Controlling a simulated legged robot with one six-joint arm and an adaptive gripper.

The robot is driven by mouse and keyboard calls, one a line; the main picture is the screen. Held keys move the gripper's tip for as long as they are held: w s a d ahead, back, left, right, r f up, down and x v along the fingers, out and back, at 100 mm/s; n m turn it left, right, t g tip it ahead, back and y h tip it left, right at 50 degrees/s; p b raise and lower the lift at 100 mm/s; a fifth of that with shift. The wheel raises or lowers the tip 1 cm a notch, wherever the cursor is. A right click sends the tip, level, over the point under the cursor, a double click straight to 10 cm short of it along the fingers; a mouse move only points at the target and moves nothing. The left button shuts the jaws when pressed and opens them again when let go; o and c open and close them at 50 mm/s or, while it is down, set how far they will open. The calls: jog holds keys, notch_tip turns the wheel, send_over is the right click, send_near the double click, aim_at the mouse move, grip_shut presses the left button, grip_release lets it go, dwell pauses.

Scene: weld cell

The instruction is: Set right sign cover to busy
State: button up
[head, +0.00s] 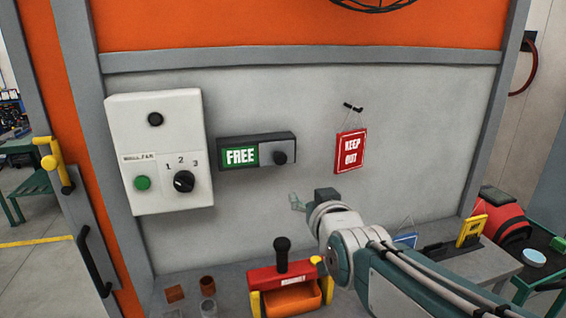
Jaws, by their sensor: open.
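The sign (241,156) is a dark framed box on the grey wall panel, showing the word FREE in white on green in its left half. Its grey sliding cover (269,151) with a round black knob (280,158) sits over the right half. Whatever lies under the cover is hidden. My gripper (296,202) is open, below and slightly right of the sign, apart from it. Its fingers look small and partly unclear against the wall.
A white control box (157,150) with a rotary switch is left of the sign. A red KEEP OUT tag (350,152) hangs from a hook on the right. A red-and-yellow holder (271,277) with a black knob stands on the bench below. The wall between my gripper and sign looks clear.

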aim_at(281, 160)
jog(key=shift+n+t+y, duration=0.3)
jog(key=shift+t+y, duration=0.3)
jog(key=shift+t, duration=0.1)
jog(key=w+a, duration=0.2)
jog(key=w, duration=0.2)
jog(key=w+a+r, duration=0.1)
jog(key=w+a, duration=0.1)
jog(key=w, duration=0.2)
jog(key=w+a+r, duration=0.1)
jog(key=w+a, duration=0.1)
jog(key=w, duration=0.1)
jog(key=shift+w+a+r, duration=0.1)
jog(key=shift+w+r, duration=0.05)
jog(key=shift+w, duration=0.25)
grip_shut()
